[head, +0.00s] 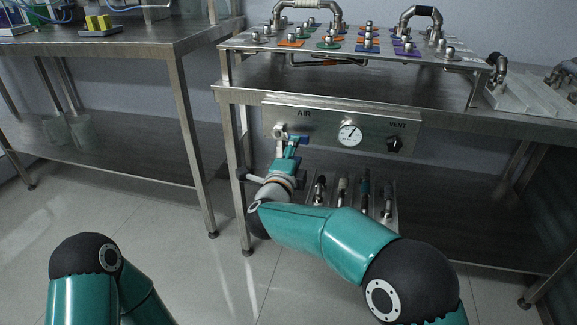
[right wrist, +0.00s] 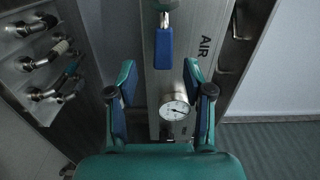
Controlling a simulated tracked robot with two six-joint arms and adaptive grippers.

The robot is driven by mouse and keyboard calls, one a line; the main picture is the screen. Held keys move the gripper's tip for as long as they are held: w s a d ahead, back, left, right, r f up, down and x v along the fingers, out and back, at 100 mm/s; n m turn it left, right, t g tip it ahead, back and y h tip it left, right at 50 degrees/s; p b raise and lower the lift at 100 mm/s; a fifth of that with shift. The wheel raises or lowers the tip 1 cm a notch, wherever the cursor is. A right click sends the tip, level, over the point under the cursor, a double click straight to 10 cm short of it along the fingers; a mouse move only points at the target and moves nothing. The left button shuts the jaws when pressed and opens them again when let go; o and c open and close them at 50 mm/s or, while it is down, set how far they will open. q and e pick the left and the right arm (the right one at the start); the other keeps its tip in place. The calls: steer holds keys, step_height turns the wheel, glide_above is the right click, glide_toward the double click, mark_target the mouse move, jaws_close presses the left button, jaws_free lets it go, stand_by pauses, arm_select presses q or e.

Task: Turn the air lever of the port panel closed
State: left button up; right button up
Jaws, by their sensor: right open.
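The port panel (head: 335,117) is a grey metal plate under the bench top. Its air lever (head: 300,140) has a blue handle pointing right from a round metal valve (head: 279,133) below the AIR label. My right gripper (head: 287,157) is just below the valve and lever in the head view. In the right wrist view the gripper (right wrist: 162,85) is open and empty. The blue handle (right wrist: 164,48) lies ahead, its free end between the fingertips in the picture; I see no contact. My left arm shows at the lower left, but its gripper is out of view.
A pressure gauge (head: 349,134) and a black VENT knob (head: 394,144) sit right of the lever. A rack with several fittings (head: 345,190) is below the panel. A table leg (head: 245,205) stands left of my right gripper. Pipes and fittings cover the raised plate (head: 258,48) above.

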steer(key=s+a, duration=0.1)
steer(key=s, duration=0.5)
steer(key=shift+w, duration=0.1)
